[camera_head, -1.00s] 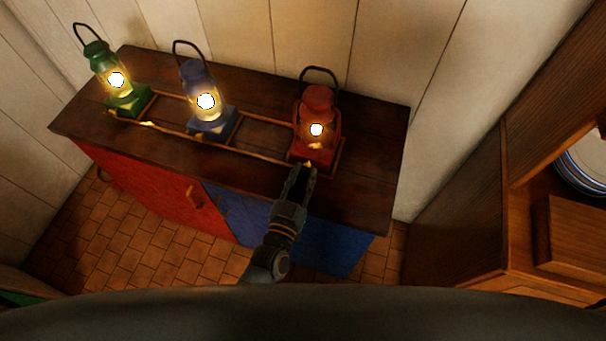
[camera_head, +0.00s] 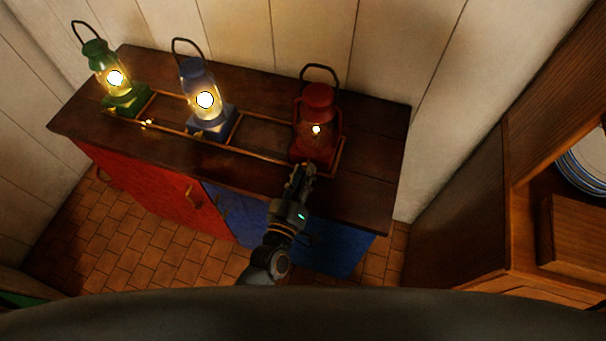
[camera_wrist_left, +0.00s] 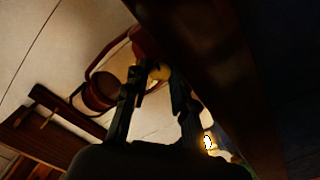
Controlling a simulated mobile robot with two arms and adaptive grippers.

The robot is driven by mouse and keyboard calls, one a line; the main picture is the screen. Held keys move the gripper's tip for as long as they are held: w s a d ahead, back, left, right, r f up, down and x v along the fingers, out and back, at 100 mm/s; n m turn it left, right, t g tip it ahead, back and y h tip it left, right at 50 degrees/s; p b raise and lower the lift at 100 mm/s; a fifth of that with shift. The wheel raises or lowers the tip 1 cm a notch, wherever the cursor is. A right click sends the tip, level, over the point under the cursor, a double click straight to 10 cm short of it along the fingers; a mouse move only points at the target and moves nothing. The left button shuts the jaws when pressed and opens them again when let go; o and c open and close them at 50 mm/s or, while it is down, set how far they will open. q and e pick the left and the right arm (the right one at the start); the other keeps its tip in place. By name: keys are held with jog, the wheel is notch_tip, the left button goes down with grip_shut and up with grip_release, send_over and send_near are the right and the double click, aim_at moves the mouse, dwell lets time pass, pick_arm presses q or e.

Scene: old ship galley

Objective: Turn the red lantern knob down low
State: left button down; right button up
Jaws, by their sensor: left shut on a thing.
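The red lantern (camera_head: 319,98) stands upright at the right end of the wooden counter top, with a small, dim flame. My left gripper (camera_head: 302,171) reaches up to the front of its base. The knob is hidden behind the fingers in the head view. In the left wrist view the brass-yellow knob (camera_wrist_left: 161,71) sits between the fingertips, and my left gripper (camera_wrist_left: 157,84) is shut on it. The red lantern (camera_wrist_left: 101,91) shows tilted and dark behind it there. My right gripper is in neither view.
A blue lantern (camera_head: 196,72) and a green lantern (camera_head: 124,104) stand to the left, both bright. A low rail (camera_head: 262,156) runs around the lanterns on the counter (camera_head: 367,185). A wooden cupboard with plates (camera_head: 582,172) is at the right.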

pick_arm(q)
jog(key=shift+n, duration=1)
jog(key=c, duration=1.1)
grip_release()
jog(key=v, duration=1.2)
